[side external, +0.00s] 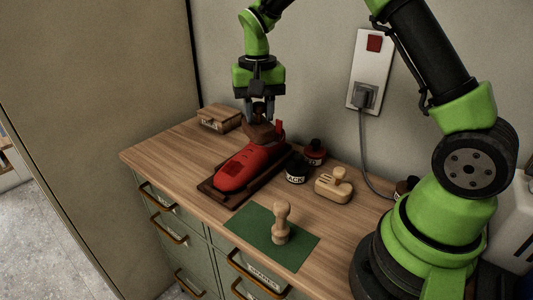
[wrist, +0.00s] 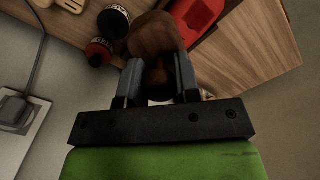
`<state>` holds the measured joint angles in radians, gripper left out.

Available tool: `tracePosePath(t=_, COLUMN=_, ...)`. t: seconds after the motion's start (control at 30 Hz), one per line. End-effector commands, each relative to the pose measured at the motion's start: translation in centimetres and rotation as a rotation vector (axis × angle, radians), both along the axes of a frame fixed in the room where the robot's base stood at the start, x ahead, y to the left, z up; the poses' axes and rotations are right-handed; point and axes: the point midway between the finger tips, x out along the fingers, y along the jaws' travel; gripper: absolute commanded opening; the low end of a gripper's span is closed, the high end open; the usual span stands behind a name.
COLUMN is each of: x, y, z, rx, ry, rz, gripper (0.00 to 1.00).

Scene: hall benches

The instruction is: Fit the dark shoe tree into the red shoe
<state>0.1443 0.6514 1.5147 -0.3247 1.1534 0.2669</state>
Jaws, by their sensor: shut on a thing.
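The red shoe (side external: 240,168) lies on a dark wooden board (side external: 207,188), its toe toward the front left. My gripper (side external: 262,112) points down over the shoe's heel end and is shut on the dark shoe tree (side external: 262,132). In the wrist view the brown shoe tree (wrist: 155,34) sits between the fingers (wrist: 158,82), with part of the red shoe (wrist: 198,16) beside it. The shoe tree hides part of the heel end. I cannot tell whether it touches the shoe.
A pale wooden piece with a knob (side external: 281,224) stands on a green mat (side external: 250,231). A black jar (side external: 296,170), a red jar (side external: 315,153) and a pale wooden brush (side external: 330,187) stand right of the shoe. A wooden box (side external: 219,119) is at the back left.

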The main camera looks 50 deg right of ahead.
Motion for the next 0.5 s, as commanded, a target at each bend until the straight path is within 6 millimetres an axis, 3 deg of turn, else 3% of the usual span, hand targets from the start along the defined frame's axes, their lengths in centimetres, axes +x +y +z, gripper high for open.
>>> tracePosePath(t=0.2, x=3.8, y=-4.9, z=-0.6, rx=-0.004, ry=-0.004, rz=-0.525, gripper=0.06)
tracePosePath(t=0.5, x=5.6, y=-9.4, z=-1.2, rx=0.000, ry=-0.010, rz=-1.025, gripper=0.06)
